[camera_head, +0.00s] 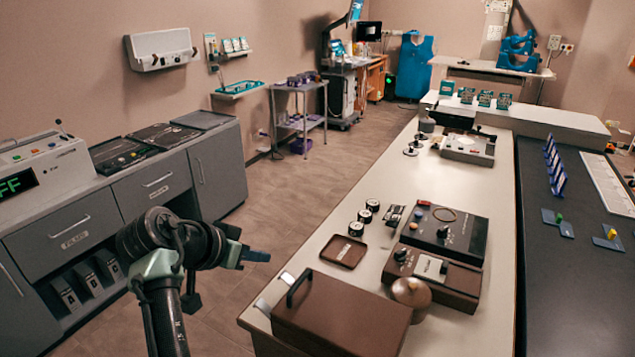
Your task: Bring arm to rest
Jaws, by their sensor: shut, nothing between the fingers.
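My arm rises at the lower left, with a black joint on top and a pale green-grey link. The fingers are apart from the counter's left edge. The lower part of the arm runs out of the frame.
A brown case (342,312) stands on the counter's near end, right of my gripper. Black and brown control boxes (440,235), a small brown tray (343,252) and black cylinders are behind it. A grey cart (299,115) stands farther back. The floor (300,190) between is clear.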

